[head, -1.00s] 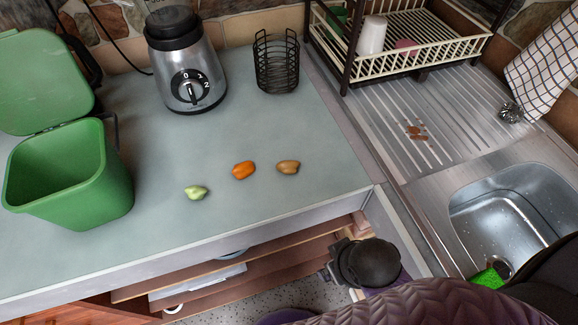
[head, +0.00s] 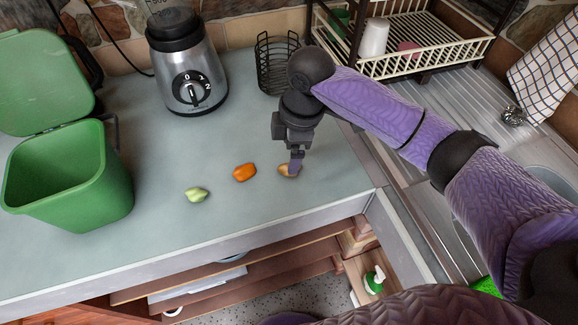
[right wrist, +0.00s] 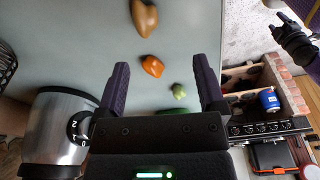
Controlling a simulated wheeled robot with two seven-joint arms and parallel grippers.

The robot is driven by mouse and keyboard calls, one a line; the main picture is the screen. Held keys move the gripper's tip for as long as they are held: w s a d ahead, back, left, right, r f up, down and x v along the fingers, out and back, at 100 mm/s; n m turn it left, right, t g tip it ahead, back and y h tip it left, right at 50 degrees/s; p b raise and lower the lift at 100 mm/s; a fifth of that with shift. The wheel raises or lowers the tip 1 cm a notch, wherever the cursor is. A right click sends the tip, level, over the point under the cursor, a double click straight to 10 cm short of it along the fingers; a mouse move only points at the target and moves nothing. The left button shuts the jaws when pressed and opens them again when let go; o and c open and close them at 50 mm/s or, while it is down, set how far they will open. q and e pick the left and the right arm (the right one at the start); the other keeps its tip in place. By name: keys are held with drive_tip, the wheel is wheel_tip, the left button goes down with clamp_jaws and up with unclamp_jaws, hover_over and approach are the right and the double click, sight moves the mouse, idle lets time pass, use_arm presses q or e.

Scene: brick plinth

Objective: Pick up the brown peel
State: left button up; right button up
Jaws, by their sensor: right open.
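The brown peel (head: 286,170) is a small tan-brown piece on the grey-green counter, at the right end of a row of three pieces. My right gripper (head: 294,163) points down right at it and partly hides it in the head view. In the right wrist view the fingers of my right gripper (right wrist: 160,64) stand wide apart with nothing held between them. There the brown peel (right wrist: 144,17) lies at the top, beyond the fingertips. A dark gripper-like part with purple (right wrist: 293,38) at upper right seems to be mine; its jaws are unclear.
An orange piece (head: 244,172) and a pale green piece (head: 196,194) lie to the left. A blender (head: 188,75), a black wire basket (head: 270,62), a green bin (head: 70,190) and a dish rack (head: 440,52) stand around. The counter's front edge is close.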

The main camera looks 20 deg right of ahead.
sight(282, 169)
drive_tip(key=f+b, duration=0.1)
drive_tip(key=f, duration=0.1)
drive_tip(key=w+f+b, duration=0.1)
drive_tip(key=f, duration=0.2)
drive_tip(key=f+b, duration=0.1)
drive_tip(key=f, duration=0.1)
drive_tip(key=shift+w+d+f, duration=0.25)
drive_tip(key=shift+w+f, duration=0.05)
drive_tip(key=shift+f, duration=0.05)
drive_tip(key=shift+r, duration=0.1)
drive_tip(key=shift+c, duration=0.2)
clamp_jaws()
